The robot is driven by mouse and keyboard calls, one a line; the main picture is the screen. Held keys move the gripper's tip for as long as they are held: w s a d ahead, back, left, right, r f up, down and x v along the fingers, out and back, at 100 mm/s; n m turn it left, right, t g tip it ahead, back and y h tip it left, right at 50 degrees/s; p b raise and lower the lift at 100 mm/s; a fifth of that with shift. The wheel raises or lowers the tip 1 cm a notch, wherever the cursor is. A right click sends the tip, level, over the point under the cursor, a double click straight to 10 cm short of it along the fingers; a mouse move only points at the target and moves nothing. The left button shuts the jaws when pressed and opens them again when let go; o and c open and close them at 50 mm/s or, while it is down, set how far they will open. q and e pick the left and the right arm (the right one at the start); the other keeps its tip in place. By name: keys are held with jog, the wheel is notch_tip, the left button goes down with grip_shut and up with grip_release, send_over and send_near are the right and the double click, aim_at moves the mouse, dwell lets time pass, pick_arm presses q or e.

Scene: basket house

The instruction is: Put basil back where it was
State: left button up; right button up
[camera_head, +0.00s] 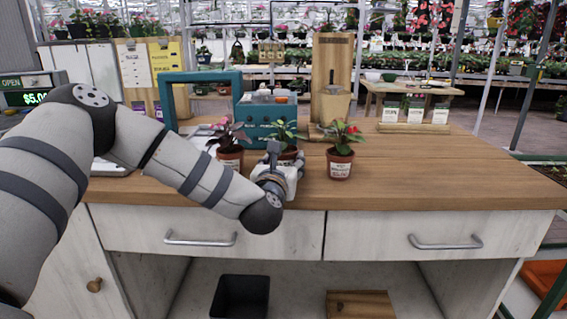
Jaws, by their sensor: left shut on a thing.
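Three small potted plants stand in a row on the wooden counter (420,180). The middle one, a green-leaved plant (284,131) in a terracotta pot, appears to be the basil; its label is hidden. My left gripper (278,165) is in front of this pot, shut on it, and covers most of it. I cannot tell whether the pot touches the counter. A dark-leaved plant with pink (230,134) is to its left, and a plant with red blooms (341,160) is to its right, both upright in labelled pots. My right gripper is out of view.
Small seed packets (415,113) stand in a holder further right. A register display (25,98) is at the far left. The counter's right part is clear.

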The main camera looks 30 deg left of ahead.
pick_arm(q)
jog(key=shift+f, duration=0.2)
jog(key=o, duration=1.3)
